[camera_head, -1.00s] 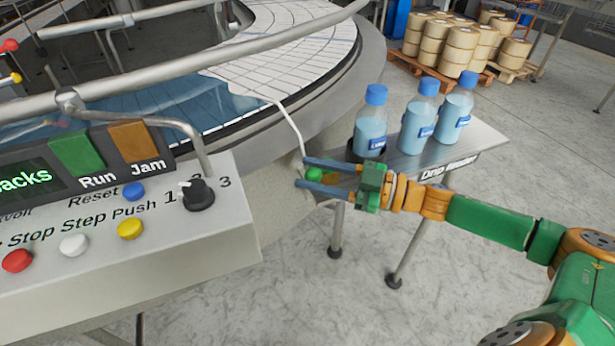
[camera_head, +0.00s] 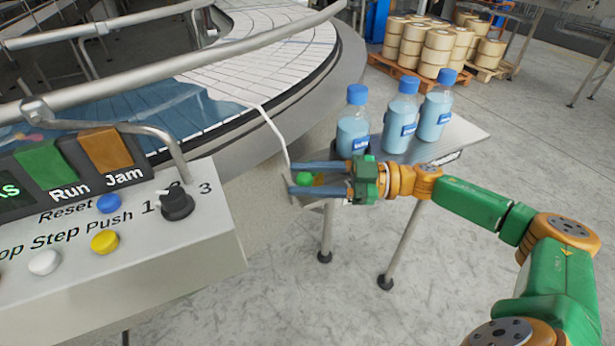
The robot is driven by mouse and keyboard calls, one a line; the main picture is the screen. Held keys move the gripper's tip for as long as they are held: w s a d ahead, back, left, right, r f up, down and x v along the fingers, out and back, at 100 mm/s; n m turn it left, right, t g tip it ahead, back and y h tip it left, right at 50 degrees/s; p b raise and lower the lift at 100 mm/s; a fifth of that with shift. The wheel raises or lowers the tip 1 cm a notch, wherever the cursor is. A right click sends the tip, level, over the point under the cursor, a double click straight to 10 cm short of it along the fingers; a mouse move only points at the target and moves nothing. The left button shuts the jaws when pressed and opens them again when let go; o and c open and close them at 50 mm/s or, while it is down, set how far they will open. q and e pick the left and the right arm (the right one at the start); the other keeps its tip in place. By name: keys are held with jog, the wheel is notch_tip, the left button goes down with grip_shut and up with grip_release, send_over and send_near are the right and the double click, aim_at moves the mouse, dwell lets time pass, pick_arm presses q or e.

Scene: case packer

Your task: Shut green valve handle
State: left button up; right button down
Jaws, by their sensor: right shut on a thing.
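The green valve handle (camera_head: 304,179) is a small green knob at the lower end of a thin white hose, by the left end of the drip-water shelf. My right gripper (camera_head: 291,178) reaches in from the right, and its two blue-grey fingers lie on either side of the handle. The right gripper is shut on the handle, which is partly hidden between the fingers. A bit of yellow shows beside the green. My left gripper is not in view.
Three blue-capped bottles (camera_head: 402,117) stand on the shelf (camera_head: 459,135) just behind my right gripper. A control panel (camera_head: 195,235) with buttons and a black knob (camera_head: 177,202) is at the left. The curved conveyor (camera_head: 270,50) and its rail lie behind. The floor in front is clear.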

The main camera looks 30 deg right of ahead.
jog(key=c, duration=0.5)
grip_release()
jog(key=shift+s+a+f, duration=0.15)
jog(key=shift+s+f, duration=0.05)
jog(key=shift+f, duration=0.15)
jog(key=shift+c, duration=0.2)
jog(key=shift+o, duration=0.3)
jog(key=shift+s+a+r, duration=0.1)
jog(key=shift+w, duration=0.35)
jog(key=shift+s+d+f, duration=0.1)
jog(key=shift+d+f, duration=0.1)
jog(key=shift+d, duration=0.2)
jog(key=b+v, duration=0.3)
jog(key=v, duration=0.3)
jog(key=shift+d, duration=0.1)
jog(key=shift+s+d+r, duration=0.1)
jog(key=shift+r, duration=0.05)
